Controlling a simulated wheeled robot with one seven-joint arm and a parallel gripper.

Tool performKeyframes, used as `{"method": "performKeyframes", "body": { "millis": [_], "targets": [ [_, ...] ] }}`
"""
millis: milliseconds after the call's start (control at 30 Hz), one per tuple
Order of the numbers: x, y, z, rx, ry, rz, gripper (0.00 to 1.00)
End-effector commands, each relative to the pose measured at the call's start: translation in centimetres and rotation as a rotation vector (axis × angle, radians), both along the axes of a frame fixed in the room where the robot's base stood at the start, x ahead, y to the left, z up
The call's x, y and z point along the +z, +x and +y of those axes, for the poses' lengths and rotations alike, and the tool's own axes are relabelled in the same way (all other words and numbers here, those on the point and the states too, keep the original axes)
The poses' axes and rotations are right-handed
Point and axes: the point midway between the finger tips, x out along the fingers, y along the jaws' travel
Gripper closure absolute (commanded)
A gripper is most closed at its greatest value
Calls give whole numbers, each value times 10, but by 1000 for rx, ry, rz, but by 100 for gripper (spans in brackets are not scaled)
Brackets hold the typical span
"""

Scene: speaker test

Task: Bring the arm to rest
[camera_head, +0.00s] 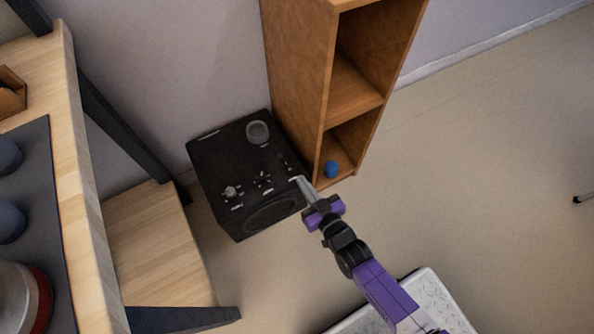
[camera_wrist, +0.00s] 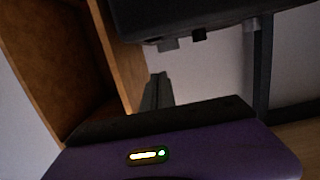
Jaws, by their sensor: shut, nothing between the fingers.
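My purple and black arm reaches up from the lower right in the head view. My gripper (camera_head: 302,185) is shut and empty at the right front edge of a black speaker (camera_head: 215,171). The speaker has a round dial on its top and a small knob and markings on its panel. I cannot tell whether the fingertips touch it. In the wrist view my gripper's fingers (camera_wrist: 156,90) show together beyond the purple housing, with the dark speaker (camera_wrist: 200,14) across the top.
A wooden shelf unit (camera_head: 297,70) stands close right of the speaker, with a blue object (camera_head: 331,169) in its lowest compartment. A wooden table (camera_head: 86,200) with a dark mat (camera_head: 45,160) and a lower wooden surface (camera_head: 150,240) are at left. Floor at right is mostly open.

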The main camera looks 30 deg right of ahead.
Motion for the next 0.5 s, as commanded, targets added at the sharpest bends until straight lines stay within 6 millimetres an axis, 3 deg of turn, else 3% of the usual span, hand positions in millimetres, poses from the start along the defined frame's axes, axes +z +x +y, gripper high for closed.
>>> {"method": "performKeyframes", "body": {
  "millis": [200,500],
  "targets": [
    [4,-29,0,0,0,-1,100],
    [5,-37,0,0,0,-4,100]
  ]
}}
